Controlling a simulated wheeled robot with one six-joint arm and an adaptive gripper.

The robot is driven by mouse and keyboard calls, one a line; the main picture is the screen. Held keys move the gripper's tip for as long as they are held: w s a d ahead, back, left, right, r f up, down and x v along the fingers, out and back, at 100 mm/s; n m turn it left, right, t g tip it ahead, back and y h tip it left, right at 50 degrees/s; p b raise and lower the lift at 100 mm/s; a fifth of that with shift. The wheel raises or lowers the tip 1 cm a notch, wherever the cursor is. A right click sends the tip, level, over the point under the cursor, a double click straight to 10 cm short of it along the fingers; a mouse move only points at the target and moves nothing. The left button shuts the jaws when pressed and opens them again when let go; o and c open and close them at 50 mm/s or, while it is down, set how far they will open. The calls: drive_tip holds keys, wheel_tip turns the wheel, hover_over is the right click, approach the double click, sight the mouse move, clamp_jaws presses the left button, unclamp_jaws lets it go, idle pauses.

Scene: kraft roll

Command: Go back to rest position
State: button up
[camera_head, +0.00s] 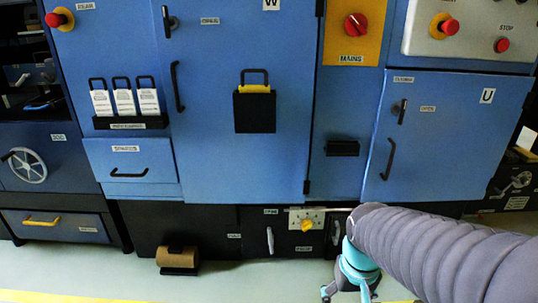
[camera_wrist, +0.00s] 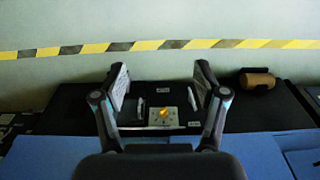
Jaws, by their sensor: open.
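My gripper (camera_head: 347,291) is low at the bottom of the head view, in front of the black lower panels, with my grey-sleeved arm coming in from the right. In the wrist view my gripper (camera_wrist: 161,75) has its two fingers spread apart with nothing between them. Beyond the fingers, a pale plate with a yellow knob (camera_wrist: 164,113) shows in the wrist view. That yellow knob (camera_head: 307,225) is also in the head view, left of my arm. The brown kraft roll (camera_head: 178,258) sits on a black holder near the floor, apart from my gripper; it also shows in the wrist view (camera_wrist: 257,79).
Blue cabinets with handles fill the back. A black holder with a yellow-topped item (camera_head: 255,110) hangs on the middle door. A red emergency button (camera_head: 57,19) is at upper left. A yellow and black floor stripe (camera_wrist: 150,45) crosses the wrist view.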

drive_tip(key=s+r+t+p, duration=0.3)
drive_tip(key=s+r+t, duration=0.1)
drive_tip(key=r, duration=0.9)
drive_tip(key=shift+s+r, duration=0.2)
drive_tip(key=shift+r, duration=0.1)
